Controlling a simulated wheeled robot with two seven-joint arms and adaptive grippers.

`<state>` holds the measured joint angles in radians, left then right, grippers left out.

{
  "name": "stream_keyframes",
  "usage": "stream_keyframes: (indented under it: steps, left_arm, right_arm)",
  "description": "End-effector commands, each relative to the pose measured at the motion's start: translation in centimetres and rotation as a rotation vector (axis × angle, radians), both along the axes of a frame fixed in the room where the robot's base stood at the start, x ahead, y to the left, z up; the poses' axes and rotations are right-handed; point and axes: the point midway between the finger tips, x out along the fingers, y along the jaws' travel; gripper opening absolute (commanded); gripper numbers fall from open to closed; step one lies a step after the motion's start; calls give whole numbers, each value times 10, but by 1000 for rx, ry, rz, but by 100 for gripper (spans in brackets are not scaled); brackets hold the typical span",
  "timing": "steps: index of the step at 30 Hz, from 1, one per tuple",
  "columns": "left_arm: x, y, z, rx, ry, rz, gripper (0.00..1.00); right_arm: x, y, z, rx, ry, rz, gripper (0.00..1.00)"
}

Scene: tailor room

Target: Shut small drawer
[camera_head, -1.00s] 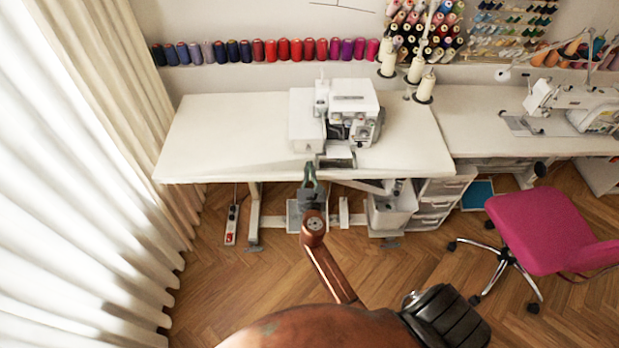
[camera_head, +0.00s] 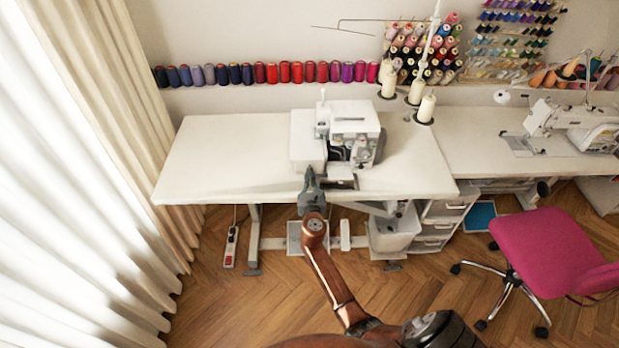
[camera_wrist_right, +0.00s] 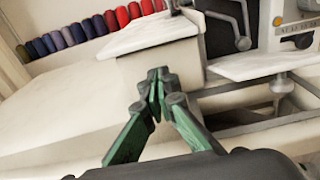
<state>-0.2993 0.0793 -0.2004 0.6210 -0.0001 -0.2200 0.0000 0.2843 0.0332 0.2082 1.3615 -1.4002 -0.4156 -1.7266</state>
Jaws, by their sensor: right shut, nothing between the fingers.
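My right gripper (camera_head: 310,170) is over the front part of the white table (camera_head: 225,150), at the left block (camera_head: 307,140) of the white sewing machine (camera_head: 350,128). In the right wrist view its green fingers (camera_wrist_right: 160,82) meet at dark tips, shut and empty. Which part is the small drawer is not clear. My left gripper is not in view.
A recess in the table with metal parts (camera_wrist_right: 265,108) lies right of the fingers. A white bin (camera_head: 393,232) stands under the table. A pink chair (camera_head: 550,245) is at the right. The table's left half is clear.

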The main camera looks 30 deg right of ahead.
Motion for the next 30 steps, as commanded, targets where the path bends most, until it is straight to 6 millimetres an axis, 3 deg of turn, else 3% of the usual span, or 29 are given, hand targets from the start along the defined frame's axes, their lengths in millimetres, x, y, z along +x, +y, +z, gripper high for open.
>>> stream_keyframes:
  steps: [5,17,23,30]
  left_arm:
    - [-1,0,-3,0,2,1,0]
    - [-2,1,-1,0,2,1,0]
    - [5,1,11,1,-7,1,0]
    - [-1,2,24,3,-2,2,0]
  right_arm:
    - [21,-13,1,-4,0,1,0]
    - [20,-13,3,-2,-2,-1,0]
    - [2,0,7,-2,-1,-3,0]
    - [-42,31,9,0,-1,1,0]
